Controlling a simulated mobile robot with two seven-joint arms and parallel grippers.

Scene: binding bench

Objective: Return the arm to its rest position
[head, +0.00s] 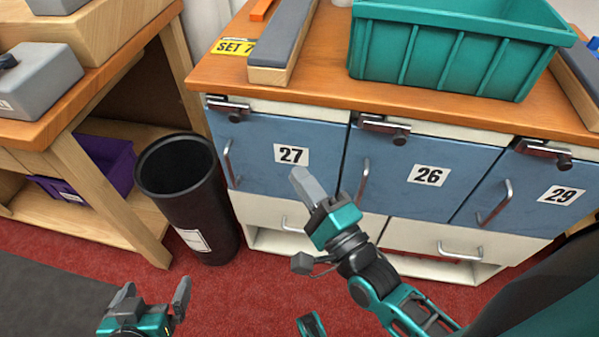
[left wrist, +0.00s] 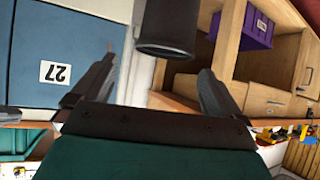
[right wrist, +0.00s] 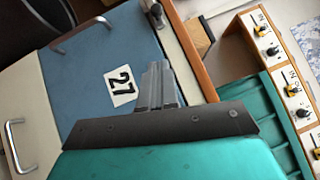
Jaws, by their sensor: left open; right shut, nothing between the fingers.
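My right gripper (head: 301,183) is shut and empty in the middle of the head view, in front of the blue door 27 (head: 262,155). In the right wrist view its fingers (right wrist: 156,82) are together, with door 27 (right wrist: 95,75) beyond them. My left gripper (head: 155,292) is open and empty at the lower left of the head view, over the floor. In the left wrist view its two fingers (left wrist: 160,85) stand wide apart, with nothing between them. I cannot tell from the head view how far the right fingertips are from the door.
A black bin (head: 186,200) stands between the wooden bench (head: 90,90) and the cabinet. Blue doors 26 (head: 425,180) and 29 (head: 545,190) have protruding handles. A green crate (head: 450,55) and a grey-topped block (head: 284,40) sit on the cabinet top. Red floor (head: 235,300) lies open in front.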

